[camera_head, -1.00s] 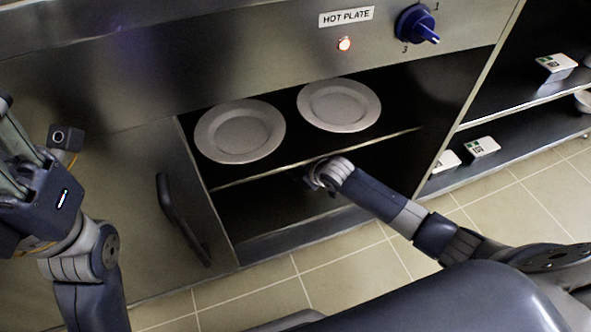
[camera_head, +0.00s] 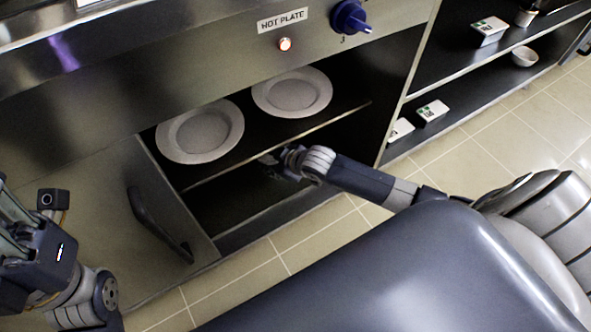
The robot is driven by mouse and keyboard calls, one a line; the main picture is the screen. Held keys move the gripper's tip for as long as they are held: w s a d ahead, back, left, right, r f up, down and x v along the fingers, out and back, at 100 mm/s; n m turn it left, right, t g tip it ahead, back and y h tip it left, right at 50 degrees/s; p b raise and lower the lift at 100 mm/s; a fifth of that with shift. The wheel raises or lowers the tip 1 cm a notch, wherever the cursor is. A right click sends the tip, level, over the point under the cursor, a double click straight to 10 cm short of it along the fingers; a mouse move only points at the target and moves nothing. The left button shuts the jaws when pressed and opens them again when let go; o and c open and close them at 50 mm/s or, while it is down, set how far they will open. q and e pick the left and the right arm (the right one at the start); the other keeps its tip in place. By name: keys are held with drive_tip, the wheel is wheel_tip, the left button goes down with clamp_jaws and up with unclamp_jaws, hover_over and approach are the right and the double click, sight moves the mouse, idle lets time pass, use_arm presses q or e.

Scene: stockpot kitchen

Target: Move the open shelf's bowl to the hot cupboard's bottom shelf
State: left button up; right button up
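A small white bowl (camera_head: 525,56) stands upright on the lower level of the open shelf (camera_head: 470,93) at the right. The hot cupboard (camera_head: 181,181) is open, with its bottom shelf (camera_head: 232,205) dark and partly in shadow. My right gripper (camera_head: 270,161) reaches into the cupboard opening, just below the upper shelf's front edge and well left of the bowl. Its fingers are small and dark, so their opening is unclear. My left gripper (camera_head: 14,222) is at the left edge, partly cut off, outside the cupboard; its opening is unclear too.
Two white plates (camera_head: 200,133) (camera_head: 292,93) lie on the cupboard's upper shelf. The cupboard door (camera_head: 115,215) with its dark handle is at the left. White boxes (camera_head: 432,111) (camera_head: 488,31) stand on the open shelf. The tiled floor in front of the open shelf is clear.

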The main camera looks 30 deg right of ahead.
drive_tip(key=s+d+p, duration=0.2)
drive_tip(key=s+p, duration=0.1)
drive_tip(key=s, duration=0.6)
drive_tip(key=shift+d, duration=0.3)
drive_tip(key=shift+s, duration=0.1)
